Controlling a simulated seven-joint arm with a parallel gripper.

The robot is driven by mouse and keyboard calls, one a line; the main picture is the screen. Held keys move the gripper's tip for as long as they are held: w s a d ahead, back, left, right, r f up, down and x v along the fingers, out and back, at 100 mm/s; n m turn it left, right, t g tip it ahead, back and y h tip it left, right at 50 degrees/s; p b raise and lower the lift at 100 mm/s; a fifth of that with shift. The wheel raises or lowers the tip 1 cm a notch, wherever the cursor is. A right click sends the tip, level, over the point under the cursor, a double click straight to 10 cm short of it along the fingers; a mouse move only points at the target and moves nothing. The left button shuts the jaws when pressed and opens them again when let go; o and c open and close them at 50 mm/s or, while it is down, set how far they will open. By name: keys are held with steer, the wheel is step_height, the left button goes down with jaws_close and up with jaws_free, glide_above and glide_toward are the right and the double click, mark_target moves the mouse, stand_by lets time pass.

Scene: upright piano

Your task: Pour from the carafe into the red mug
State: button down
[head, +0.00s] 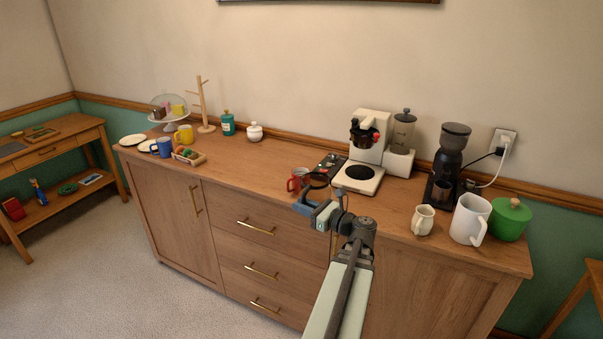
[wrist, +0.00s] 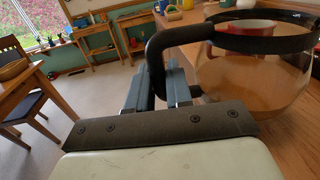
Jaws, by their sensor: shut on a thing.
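The carafe (wrist: 250,75) is a clear round glass pot with a black rim and black handle. In the head view its dark rim (head: 318,180) shows in front of the coffee machine. My gripper (wrist: 165,88) is shut on the carafe's handle; in the head view it (head: 306,203) is at the counter's front edge. The carafe looks about upright. The red mug (head: 294,184) stands on the counter just left of the carafe. In the wrist view the mug (wrist: 252,27) shows behind the carafe's rim, partly hidden. I cannot tell how much liquid the carafe holds.
The white coffee machine (head: 371,150) stands behind, with a dark hot plate. A grinder (head: 447,160), small cream jug (head: 423,220), white pitcher (head: 469,220) and green pot (head: 510,220) stand to the right. The wooden counter (head: 240,168) is clear left of the mug.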

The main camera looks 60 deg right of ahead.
steer(key=a+n+y, duration=0.3)
steer(key=a+y, duration=0.3)
steer(key=shift+w+f+n, duration=0.15)
steer(key=shift+f+n, duration=0.25)
steer(key=shift+f, duration=0.05)
steer(key=w+d+r+m+g, duration=0.1)
steer(key=d+r+m, duration=0.3)
steer(key=r, duration=0.2)
steer(key=w+d+r+m+g, duration=0.1)
steer(key=w+d+r+m, duration=0.1)
steer(key=d+r+m, duration=0.2)
steer(key=shift+w+d+r+m+y, duration=0.15)
steer(key=shift+r+m+y, duration=0.25)
steer(key=shift+r+m, duration=0.65)
steer(key=shift+d+r, duration=0.1)
steer(key=shift+r, duration=0.4)
steer(key=shift+f, duration=0.1)
stand_by(0.9)
